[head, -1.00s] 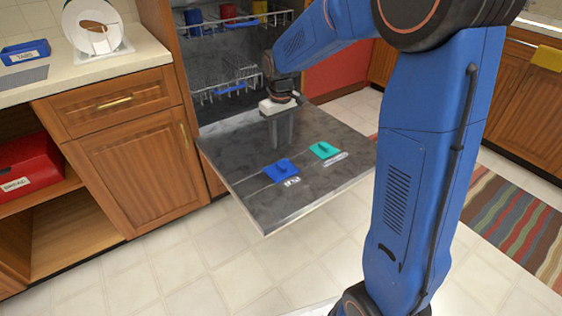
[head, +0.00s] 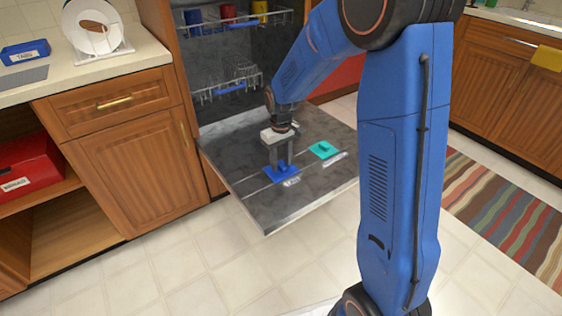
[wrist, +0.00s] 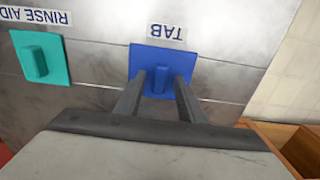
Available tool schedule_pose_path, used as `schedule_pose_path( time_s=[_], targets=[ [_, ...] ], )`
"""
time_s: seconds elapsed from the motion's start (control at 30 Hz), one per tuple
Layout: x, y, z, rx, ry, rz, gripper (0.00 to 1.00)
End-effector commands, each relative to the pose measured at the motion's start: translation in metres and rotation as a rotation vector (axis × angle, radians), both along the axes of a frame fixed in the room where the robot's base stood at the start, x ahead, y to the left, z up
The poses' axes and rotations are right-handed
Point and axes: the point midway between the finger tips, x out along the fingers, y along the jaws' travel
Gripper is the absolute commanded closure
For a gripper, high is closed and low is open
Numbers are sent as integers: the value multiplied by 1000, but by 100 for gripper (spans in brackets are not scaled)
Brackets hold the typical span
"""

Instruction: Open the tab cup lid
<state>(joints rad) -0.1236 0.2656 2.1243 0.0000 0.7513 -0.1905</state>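The tab cup lid is a blue square plate with a small raised knob, lying on the open dishwasher door. It shows in the head view (head: 284,177) and in the wrist view (wrist: 160,58), beside a label reading TAB. My gripper (head: 280,165) is over the lid, pointing down. In the wrist view its two fingers (wrist: 161,95) are apart, one to each side of the knob, with visible gaps. Nothing is held. Whether the fingertips touch the plate cannot be told. The lid lies flat and looks shut.
A teal lid (head: 323,150) with a knob sits to the right on the same door (head: 272,213); in the wrist view it is at left, labelled RINSE AID. Dish racks (head: 228,88) are behind. A wooden cabinet (head: 132,165) stands left; floor in front is clear.

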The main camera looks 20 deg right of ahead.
Motion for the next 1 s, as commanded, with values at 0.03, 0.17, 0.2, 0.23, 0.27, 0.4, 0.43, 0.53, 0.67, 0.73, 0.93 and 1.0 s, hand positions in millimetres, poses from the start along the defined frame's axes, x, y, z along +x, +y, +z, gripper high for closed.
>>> schedule_pose_path(
  time_s=[0.03, 0.17, 0.2, 0.23, 0.27, 0.4, 0.43, 0.53, 0.67, 0.73, 0.93, 1.0],
  targets=[
    [0, 0, 0, 0, 0, 0, 64],
    [0, 0, 0, 0, 0, 0, 88],
    [0, 0, 0, 0, 0, 0, 98],
    [0, 0, 0, 0, 0, 0, 100],
    [0, 0, 0, 0, 0, 0, 100],
    [0, 1, 0, 0, 0, 0, 100],
    [-1, 3, 0, 0, 0, 1, 100],
    [-4, 14, 0, 0, 0, 4, 100],
    [-11, 37, 0, 0, 0, 5, 100],
    [-15, 50, 0, 0, -1, 6, 100],
    [-24, 79, 0, 0, -1, 3, 100],
    [-26, 84, 0, 0, -1, 2, 100]
  ],
)
